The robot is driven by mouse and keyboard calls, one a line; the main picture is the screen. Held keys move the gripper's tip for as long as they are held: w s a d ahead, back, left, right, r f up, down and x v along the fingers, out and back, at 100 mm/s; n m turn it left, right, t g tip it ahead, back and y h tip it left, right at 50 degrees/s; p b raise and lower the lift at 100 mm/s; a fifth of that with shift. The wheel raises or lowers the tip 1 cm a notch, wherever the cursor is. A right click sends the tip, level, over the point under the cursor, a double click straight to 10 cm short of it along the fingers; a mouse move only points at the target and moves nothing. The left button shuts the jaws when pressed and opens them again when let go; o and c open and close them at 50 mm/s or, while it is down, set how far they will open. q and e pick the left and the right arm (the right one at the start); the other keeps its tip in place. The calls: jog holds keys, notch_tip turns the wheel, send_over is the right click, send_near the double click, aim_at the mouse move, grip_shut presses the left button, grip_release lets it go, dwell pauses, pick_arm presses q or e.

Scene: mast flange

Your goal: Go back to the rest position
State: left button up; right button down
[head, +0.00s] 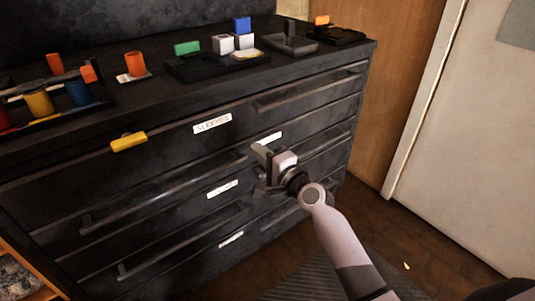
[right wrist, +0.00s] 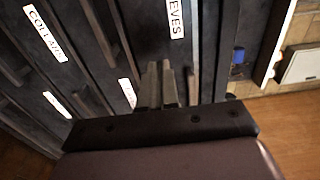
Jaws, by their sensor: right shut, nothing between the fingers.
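My right gripper (head: 260,153) is in front of the dark drawer cabinet (head: 75,180), near the middle drawers and partly covering a white label. Its fingers are shut and empty. In the right wrist view the two grey fingers (right wrist: 158,86) lie close together, pointing at the cabinet's drawer fronts. I cannot tell whether they touch the cabinet. My left gripper is in neither view.
The cabinet has long bar handles and white labels, one reading SLEEVES (head: 212,123). On top stand a rack with coloured cylinders (head: 38,103), an orange cup (head: 135,63), and trays with blocks (head: 187,47). A yellow piece (head: 128,142) is at the front. Floor (head: 435,245) is open at right.

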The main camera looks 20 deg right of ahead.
jog(key=s+d+f+n+g+h, duration=0.1)
jog(key=s+f+n+g, duration=0.1)
jog(key=s+f+n, duration=0.6)
jog(key=s+d+f+n+g+h, duration=0.15)
jog(key=s+f, duration=0.25)
jog(key=s, duration=0.8)
jog(key=s+d+f+n+g+h, duration=0.1)
jog(key=s+f+n+g, duration=0.2)
jog(key=s+f+n, duration=0.5)
jog(key=s+d+r+m+p, duration=0.1)
jog(key=s+r+p, duration=0.3)
jog(key=r+p, duration=1.1)
jog(key=shift+d+p, duration=0.15)
jog(key=shift+p, duration=0.7)
jog(key=shift+s+r+h, duration=0.1)
jog(key=shift+h, duration=0.15)
